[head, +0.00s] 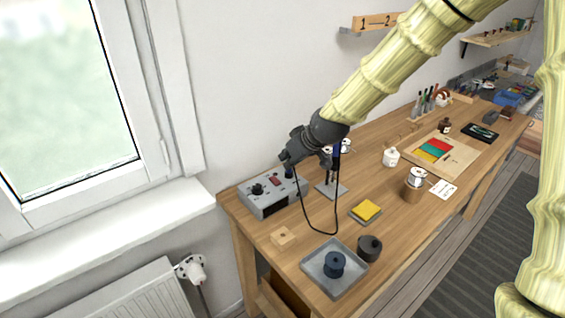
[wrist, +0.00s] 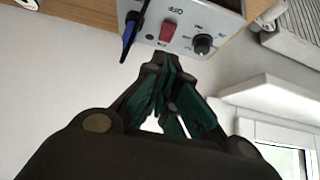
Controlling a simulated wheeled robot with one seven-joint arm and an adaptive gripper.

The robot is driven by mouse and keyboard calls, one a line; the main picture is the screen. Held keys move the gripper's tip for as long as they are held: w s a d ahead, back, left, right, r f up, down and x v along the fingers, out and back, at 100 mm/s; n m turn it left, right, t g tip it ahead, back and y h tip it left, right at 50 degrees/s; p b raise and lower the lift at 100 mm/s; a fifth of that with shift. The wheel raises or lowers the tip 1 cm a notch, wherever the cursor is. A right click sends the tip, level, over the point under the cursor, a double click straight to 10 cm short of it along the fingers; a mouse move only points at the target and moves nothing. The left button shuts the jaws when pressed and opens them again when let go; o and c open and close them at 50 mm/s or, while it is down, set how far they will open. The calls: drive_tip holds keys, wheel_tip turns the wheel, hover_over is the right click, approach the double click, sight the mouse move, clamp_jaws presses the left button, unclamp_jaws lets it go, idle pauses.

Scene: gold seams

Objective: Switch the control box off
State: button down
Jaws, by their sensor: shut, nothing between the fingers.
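The grey control box (head: 262,206) stands at the left end of the wooden workbench, by the window wall. Its red switch (head: 275,181) shows on the sloped top panel, and in the wrist view the red switch (wrist: 167,32) sits between OFF and ON lettering. I cannot tell which way the switch is tipped. A black knob (wrist: 203,43) sits beside it. My gripper (head: 287,160) is above the box's rear right part, apparently clear of it. In the wrist view my gripper (wrist: 164,62) has its green-padded fingers together, just short of the panel edge near the switch.
A blue-handled tool (head: 337,148) stands in a holder right of the box, with a black cable looping across the bench. A wooden block (head: 283,238), a grey tray (head: 318,270) and a yellow pad (head: 366,210) lie in front. The window sill (head: 110,245) is close left.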

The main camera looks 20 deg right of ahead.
drive_tip(key=shift+s+d+r, duration=0.25)
drive_tip(key=shift+s+r, duration=0.2)
drive_tip(key=shift+s, duration=0.15)
drive_tip(key=shift+s+d+r, duration=0.25)
drive_tip(key=shift+s+r, duration=0.2)
drive_tip(key=shift+s, duration=0.1)
